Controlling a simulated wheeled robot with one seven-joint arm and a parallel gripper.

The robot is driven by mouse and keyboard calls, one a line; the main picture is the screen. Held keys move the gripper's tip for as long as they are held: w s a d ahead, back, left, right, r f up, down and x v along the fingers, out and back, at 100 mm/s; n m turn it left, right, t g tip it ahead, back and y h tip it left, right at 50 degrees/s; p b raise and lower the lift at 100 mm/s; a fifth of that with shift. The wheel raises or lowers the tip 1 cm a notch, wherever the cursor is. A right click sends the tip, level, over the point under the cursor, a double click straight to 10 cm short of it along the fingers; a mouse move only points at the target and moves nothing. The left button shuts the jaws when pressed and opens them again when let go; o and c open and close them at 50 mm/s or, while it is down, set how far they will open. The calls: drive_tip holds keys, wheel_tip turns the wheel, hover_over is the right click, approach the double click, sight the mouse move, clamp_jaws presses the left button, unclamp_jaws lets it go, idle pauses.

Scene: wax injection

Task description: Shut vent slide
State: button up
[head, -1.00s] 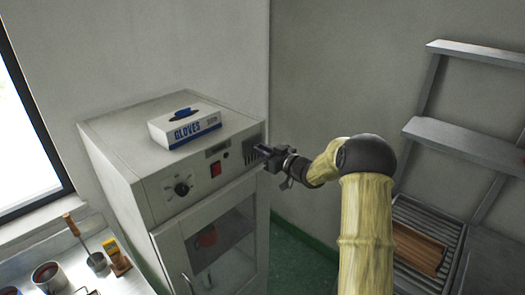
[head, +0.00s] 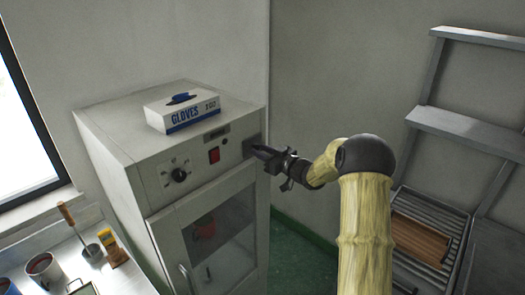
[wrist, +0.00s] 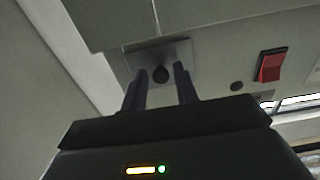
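The vent slide shows in the wrist view as a small grey metal plate (wrist: 184,51) with a round black knob (wrist: 160,74) on the cabinet front. My gripper (wrist: 159,72) is open, one dark finger on each side of the knob, with small gaps visible. I cannot tell whether the fingers touch the plate. In the head view my gripper (head: 255,150) is at the right end of the cabinet's control panel and hides most of the vent. No open slots show on the visible part of the plate, and how far the slide is open I cannot tell.
The white cabinet (head: 120,150) has a red switch (head: 214,155), a black dial (head: 179,175) and a glass door below. A glove box (head: 182,110) lies on top.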

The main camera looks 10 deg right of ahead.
drive_tip(key=shift+o, duration=0.7)
drive_tip(key=shift+r, duration=0.15)
drive_tip(key=b+v, duration=0.5)
drive_tip(key=v, duration=1.2)
